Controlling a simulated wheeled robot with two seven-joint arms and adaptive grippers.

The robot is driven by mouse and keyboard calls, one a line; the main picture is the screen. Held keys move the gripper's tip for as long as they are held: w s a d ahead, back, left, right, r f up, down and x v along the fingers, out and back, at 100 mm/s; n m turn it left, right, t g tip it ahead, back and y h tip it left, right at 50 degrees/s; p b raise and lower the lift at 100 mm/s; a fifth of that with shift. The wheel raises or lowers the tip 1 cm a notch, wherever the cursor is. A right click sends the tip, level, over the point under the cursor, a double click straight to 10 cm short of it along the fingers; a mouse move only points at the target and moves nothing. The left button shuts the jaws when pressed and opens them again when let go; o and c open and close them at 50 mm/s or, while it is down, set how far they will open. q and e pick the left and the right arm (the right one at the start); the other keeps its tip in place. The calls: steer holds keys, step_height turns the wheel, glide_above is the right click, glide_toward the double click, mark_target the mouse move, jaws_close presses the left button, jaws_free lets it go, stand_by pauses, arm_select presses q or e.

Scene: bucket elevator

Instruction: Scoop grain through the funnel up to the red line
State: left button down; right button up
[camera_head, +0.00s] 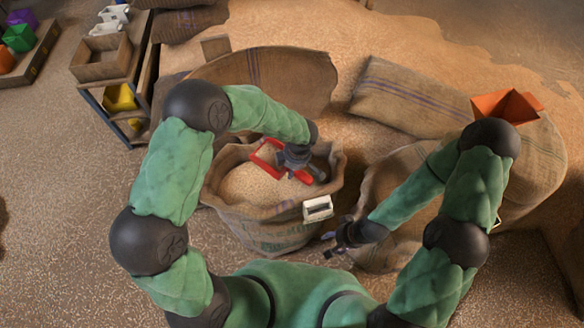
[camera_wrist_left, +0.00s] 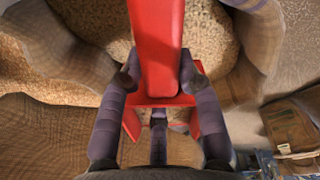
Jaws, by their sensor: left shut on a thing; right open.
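A red scoop (camera_head: 266,151) is over the grain (camera_head: 250,186) in the open sack (camera_head: 262,232) at the centre of the head view. My left gripper (camera_head: 298,166) is shut on it. In the left wrist view, the red handle (camera_wrist_left: 157,38) lies between the two fingers, with grain (camera_wrist_left: 210,40) behind it. I cannot tell whether the scoop holds grain. My right gripper (camera_head: 335,244) is open and empty, low beside the sack's right side. I cannot make out a funnel or a red line.
An orange bin (camera_head: 505,105) sits at the right. Full sacks (camera_head: 405,97) lie behind and right. A cart with trays (camera_head: 102,62) and a yellow bin (camera_head: 119,97) stands upper left. Floor at left is mostly clear.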

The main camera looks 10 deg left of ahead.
arm_select(q)
steer(key=shift+r+p, duration=1.85)
steer(key=shift+r, duration=3.2)
steer(key=s+a+m+h, duration=0.1)
steer(key=a+m+h, duration=0.1)
steer(key=a+m, duration=0.8)
steer(key=shift+s+a+r+m+t, duration=0.2)
steer(key=shift+s+a+m+t, duration=0.2)
steer(key=shift+m, duration=3.2)
steer(key=shift+d, duration=0.1)
